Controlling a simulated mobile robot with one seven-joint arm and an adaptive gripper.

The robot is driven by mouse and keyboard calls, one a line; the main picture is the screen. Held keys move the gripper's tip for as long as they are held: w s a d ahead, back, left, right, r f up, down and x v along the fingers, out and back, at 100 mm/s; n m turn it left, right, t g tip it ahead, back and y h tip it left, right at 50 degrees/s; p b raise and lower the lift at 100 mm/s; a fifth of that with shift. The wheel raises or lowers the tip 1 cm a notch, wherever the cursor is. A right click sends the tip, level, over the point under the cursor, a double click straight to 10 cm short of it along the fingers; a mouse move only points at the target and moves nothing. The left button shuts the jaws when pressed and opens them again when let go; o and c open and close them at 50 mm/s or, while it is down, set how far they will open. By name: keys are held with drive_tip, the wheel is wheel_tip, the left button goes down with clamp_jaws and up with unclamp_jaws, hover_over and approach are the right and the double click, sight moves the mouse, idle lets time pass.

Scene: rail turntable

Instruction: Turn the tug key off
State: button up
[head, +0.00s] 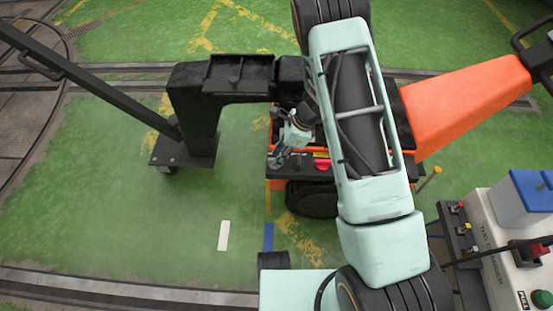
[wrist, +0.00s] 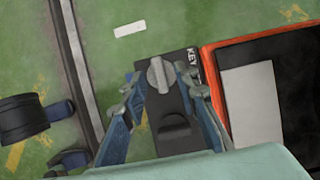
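The tug key (wrist: 159,75) is a grey knob with a raised bar on a black panel (wrist: 180,62) marked KEY in the wrist view. The bar lies nearly along the picture's vertical, tilted slightly. My gripper (wrist: 163,88) has its two blue fingers spread, one on each side of the key; I cannot tell whether either touches it. In the head view my gripper (head: 284,150) is over the near left edge of the orange and black tug (head: 465,105). There the key is not clearly visible, hidden by or close to the fingers.
A red knob (head: 322,164) sits on the tug, right of my gripper. A black post (head: 195,110) with a long bar stands to the left. Green floor is open at the lower left.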

drive_tip(key=shift+a+f, duration=0.3)
drive_tip(key=shift+f, duration=0.3)
clamp_jaws()
